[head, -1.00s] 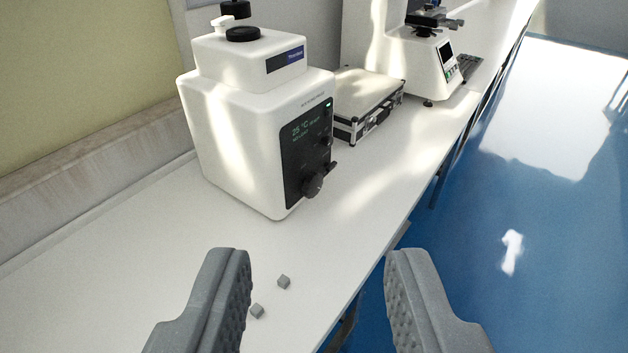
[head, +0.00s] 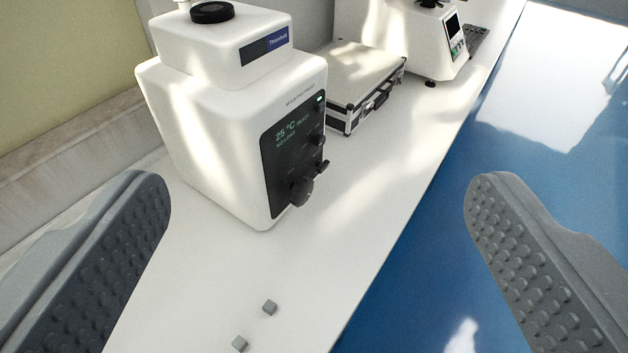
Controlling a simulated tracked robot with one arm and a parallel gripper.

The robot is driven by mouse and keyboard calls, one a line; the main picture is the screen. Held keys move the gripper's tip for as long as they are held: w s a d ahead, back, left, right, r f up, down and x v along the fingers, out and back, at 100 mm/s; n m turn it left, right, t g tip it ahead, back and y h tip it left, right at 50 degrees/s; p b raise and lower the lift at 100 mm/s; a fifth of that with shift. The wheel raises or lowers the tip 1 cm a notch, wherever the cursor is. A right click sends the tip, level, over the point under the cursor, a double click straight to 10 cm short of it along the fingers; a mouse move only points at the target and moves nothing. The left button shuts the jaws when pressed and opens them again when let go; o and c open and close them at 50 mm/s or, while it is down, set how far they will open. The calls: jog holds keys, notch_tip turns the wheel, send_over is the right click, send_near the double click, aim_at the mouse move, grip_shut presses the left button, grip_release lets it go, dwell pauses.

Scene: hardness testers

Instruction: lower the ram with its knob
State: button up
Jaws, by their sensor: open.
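A white boxy press (head: 220,140) stands on the bench left of centre. Its black front panel (head: 285,170) shows a lit display reading 25 °C and READY. A large dark knob (head: 300,190) sticks out low on the panel, with smaller controls above it. Which control moves the ram is not marked, and I cannot make out the ram. My gripper (head: 320,190) is wide open and empty, with its two ribbed fingers at left and right, short of the press.
The bench edge drops to a blue floor at right.

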jog(key=w+d+r+t+h+p, duration=0.1)
jog(key=w+d+r+h+p, duration=0.15)
jog(key=w+d, duration=0.45)
jog(key=w+d+r+t+h+p, duration=0.1)
jog(key=w+d+r+p, duration=0.2)
jog(key=w, duration=0.8)
jog(key=w+d+f+n+y+p, duration=0.1)
jog(key=w+f+n+y+p, duration=0.2)
jog(key=w, duration=0.5)
jog(key=w+d+f+n+y+p, duration=0.1)
jog(key=w+f+n+y+p, duration=0.2)
jog(key=w+p, duration=0.35)
jog(key=n+g+y+p, duration=0.5)
jog(key=g+y+p, duration=0.4)
jog(key=g+p, duration=0.1)
send_near(306, 192)
jog(key=shift+t+h, duration=0.25)
jog(key=shift+t, duration=0.05)
jog(key=x, duration=1)
jog(key=shift+s+a+f, duration=0.1)
jog(key=shift+s+a, duration=0.05)
jog(key=shift+a, duration=0.1)
jog(key=c, duration=1)
